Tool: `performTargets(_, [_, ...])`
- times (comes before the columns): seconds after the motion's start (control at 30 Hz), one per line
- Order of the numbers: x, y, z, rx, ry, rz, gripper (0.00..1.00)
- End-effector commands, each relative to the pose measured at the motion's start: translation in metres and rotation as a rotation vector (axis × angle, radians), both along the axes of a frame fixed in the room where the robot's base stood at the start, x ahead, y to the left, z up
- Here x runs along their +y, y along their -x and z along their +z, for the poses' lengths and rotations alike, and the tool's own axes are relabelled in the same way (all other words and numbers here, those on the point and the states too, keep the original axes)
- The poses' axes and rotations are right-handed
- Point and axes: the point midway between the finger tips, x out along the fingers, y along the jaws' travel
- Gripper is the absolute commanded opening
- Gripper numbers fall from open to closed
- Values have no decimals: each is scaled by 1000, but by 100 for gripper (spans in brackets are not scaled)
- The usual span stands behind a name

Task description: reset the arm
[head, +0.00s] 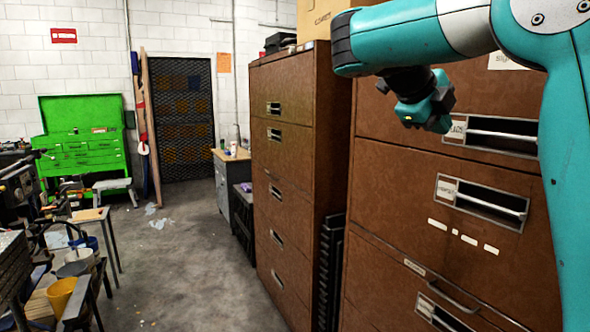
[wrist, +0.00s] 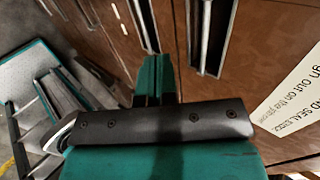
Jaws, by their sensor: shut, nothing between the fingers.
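My teal arm reaches in from the right in the head view, bent at the elbow. My gripper (head: 430,112) hangs in front of the brown drawer cabinet (head: 400,190). In the wrist view the teal fingers of my gripper (wrist: 155,78) are together beyond a black bar, with nothing between them. The cabinet's brown fronts (wrist: 265,50) and metal handles fill much of the wrist view. I cannot tell the exact gap between the fingers and the cabinet.
A second brown cabinet (head: 281,180) stands to the left of the first. A green tool chest (head: 85,155) is at the far left. Buckets, including a yellow one (head: 61,296), stand at the lower left. The grey floor (head: 185,265) between is mostly clear.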

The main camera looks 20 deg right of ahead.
Motion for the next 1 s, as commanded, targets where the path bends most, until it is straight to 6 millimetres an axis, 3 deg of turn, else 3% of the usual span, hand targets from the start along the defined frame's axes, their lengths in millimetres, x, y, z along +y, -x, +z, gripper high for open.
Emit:
performTargets(0.13, [3, -4, -3, 32, -3, 57, 0])
performTargets(0.23, [14, -15, -14, 152, -13, 263, 0])
performTargets(0.37, [55, -35, -49, 437, -15, 782, 0])
performTargets(0.47, [106, -36, -86, 677, 14, 1270, 0])
performTargets(0.57, [164, -16, -125, 875, 77, 1770, 0])
performTargets(0.7, [244, 43, -172, 1034, 232, 2457, 0])
performTargets(0.8, [286, 93, -193, 1040, 370, 2858, 0])
performTargets(0.83, [296, 107, -197, -1016, -409, -2926, 0])
performTargets(1.0, [328, 164, -209, -725, -484, -2637, 0])
